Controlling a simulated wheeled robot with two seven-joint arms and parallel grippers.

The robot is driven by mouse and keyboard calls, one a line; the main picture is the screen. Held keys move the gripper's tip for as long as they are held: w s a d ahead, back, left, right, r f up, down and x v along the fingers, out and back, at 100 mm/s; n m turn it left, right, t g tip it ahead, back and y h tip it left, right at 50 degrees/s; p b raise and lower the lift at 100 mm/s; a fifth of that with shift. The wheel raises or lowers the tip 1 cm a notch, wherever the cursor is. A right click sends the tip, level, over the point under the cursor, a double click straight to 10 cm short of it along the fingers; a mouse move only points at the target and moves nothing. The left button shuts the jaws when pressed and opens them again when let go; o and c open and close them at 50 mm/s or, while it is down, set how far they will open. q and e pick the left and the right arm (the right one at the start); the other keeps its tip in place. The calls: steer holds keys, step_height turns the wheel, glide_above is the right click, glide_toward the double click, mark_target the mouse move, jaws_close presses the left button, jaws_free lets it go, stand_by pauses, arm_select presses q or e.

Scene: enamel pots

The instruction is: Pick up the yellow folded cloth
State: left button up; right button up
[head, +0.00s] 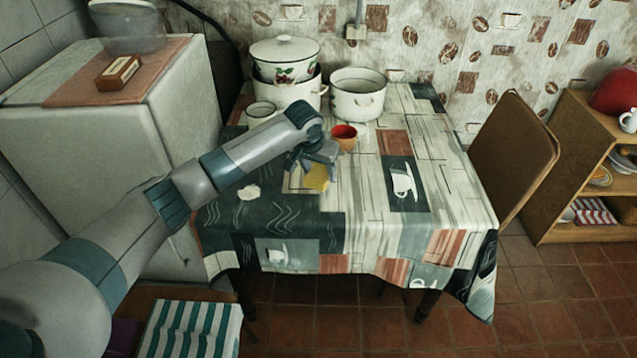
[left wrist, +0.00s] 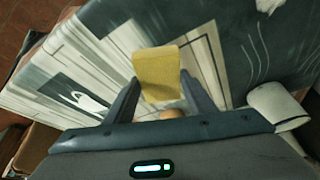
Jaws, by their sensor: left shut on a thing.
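The yellow folded cloth (head: 316,178) shows just below my left gripper (head: 314,155) in the head view, over the patterned tablecloth. In the left wrist view the cloth (left wrist: 160,70) sits between the two dark fingers of my left gripper (left wrist: 159,82), which is shut on it. I cannot tell whether the cloth is clear of the table or still touches it. The gripper hides part of the cloth in the head view. My right gripper is not in view.
A red-orange bowl (head: 345,138) stands close behind the gripper. The table (head: 440,185) is clear at front and right. A chair (head: 515,155) stands at right.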

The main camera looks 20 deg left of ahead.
arm_select(q)
steer(key=s+d+r+b, duration=0.1)
steer(key=d+r+b, duration=0.1)
steer(key=d+r, duration=0.4)
steer(key=shift+d+r, duration=0.2)
steer(key=shift+d, duration=2.55)
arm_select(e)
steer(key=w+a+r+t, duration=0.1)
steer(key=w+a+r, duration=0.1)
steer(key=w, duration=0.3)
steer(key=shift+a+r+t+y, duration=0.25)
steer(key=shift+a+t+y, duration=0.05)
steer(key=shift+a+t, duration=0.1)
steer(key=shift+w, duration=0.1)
